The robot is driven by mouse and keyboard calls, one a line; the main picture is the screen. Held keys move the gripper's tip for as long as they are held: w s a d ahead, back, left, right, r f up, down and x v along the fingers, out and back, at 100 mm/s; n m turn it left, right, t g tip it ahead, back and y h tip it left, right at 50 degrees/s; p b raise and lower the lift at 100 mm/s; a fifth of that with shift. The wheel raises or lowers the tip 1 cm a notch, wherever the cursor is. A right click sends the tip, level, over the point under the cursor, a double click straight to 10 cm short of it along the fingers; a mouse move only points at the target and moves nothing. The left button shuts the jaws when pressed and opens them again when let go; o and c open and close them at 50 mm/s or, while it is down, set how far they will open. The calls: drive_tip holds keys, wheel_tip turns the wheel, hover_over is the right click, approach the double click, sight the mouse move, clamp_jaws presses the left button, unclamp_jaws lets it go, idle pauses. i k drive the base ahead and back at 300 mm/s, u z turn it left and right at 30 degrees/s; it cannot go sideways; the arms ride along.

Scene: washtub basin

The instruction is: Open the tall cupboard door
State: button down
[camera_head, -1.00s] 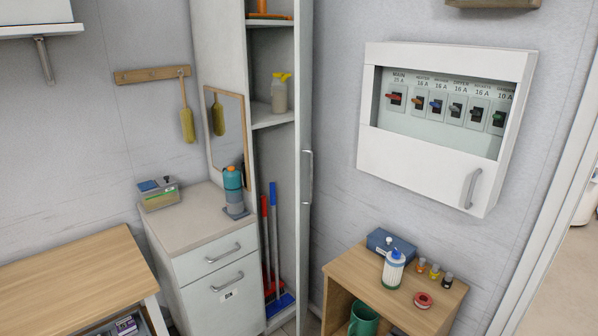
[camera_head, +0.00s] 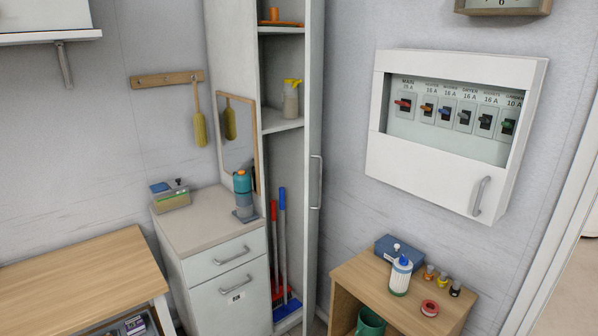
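The tall cupboard (camera_head: 231,48) stands in the corner at the middle of the view. Its door (camera_head: 313,120) is swung open and seen nearly edge-on at the right side of the cupboard. A vertical metal handle (camera_head: 317,182) shows on the door. Inside, a yellow-topped spray bottle (camera_head: 290,100) stands on a shelf, and a red and a blue broom (camera_head: 283,245) stand below. My gripper is not in view.
A drawer cabinet (camera_head: 215,262) with a blue-topped bottle stands left of the cupboard. A wooden side table (camera_head: 345,284) with small items stands to the right, below a white breaker box (camera_head: 425,168). A wooden bench (camera_head: 80,272) is at lower left.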

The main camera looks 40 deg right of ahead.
sight(315, 9)
drive_tip(key=u, duration=0.3)
drive_tip(key=i, duration=1.25)
drive_tip(key=u, duration=0.15)
